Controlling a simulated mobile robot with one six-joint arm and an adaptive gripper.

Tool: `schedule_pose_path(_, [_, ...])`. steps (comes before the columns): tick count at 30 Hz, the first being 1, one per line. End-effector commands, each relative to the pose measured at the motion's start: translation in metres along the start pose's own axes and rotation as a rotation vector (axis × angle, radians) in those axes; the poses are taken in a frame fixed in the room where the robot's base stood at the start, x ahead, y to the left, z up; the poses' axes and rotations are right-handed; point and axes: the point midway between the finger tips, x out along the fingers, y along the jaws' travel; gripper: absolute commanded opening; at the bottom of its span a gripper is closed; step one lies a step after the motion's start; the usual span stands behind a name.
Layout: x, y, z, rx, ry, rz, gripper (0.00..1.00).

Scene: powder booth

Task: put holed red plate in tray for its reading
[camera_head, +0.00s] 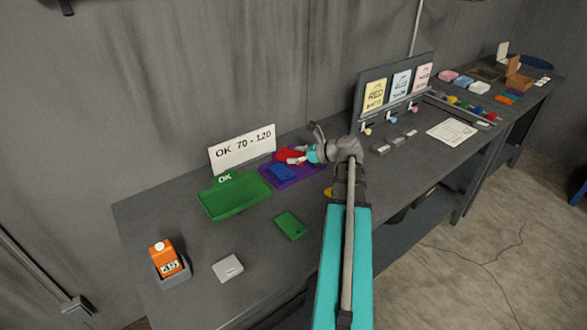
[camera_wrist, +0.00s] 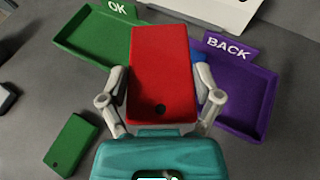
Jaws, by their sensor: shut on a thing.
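My gripper (camera_head: 306,154) is shut on the red plate (camera_wrist: 163,65), with a finger on each long side in the wrist view. The plate has one dark round hole near its end closest to my wrist. In the head view the red plate (camera_head: 284,156) is partly hidden by my gripper and is over or near the purple tray (camera_head: 313,175). That tray, marked BACK in the wrist view (camera_wrist: 265,95), holds a blue plate (camera_head: 281,173). The green tray (camera_head: 233,210), marked OK, is left of it. An orange meter (camera_head: 165,258) shows small digits, perhaps 45.
A white sign (camera_head: 243,148) reading OK 70 - 120 stands behind the trays. A green plate (camera_head: 291,225) and a grey block (camera_head: 228,268) lie on the bench in front. A board with coloured cards (camera_head: 401,82) stands to the right.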

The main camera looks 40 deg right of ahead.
Motion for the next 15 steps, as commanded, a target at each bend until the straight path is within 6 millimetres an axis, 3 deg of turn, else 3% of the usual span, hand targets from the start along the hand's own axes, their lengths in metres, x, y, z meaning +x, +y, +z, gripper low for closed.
schedule_pose_path(15, [-0.0013,0.0015,-0.0007,0.039,0.011,-0.080,0.23])
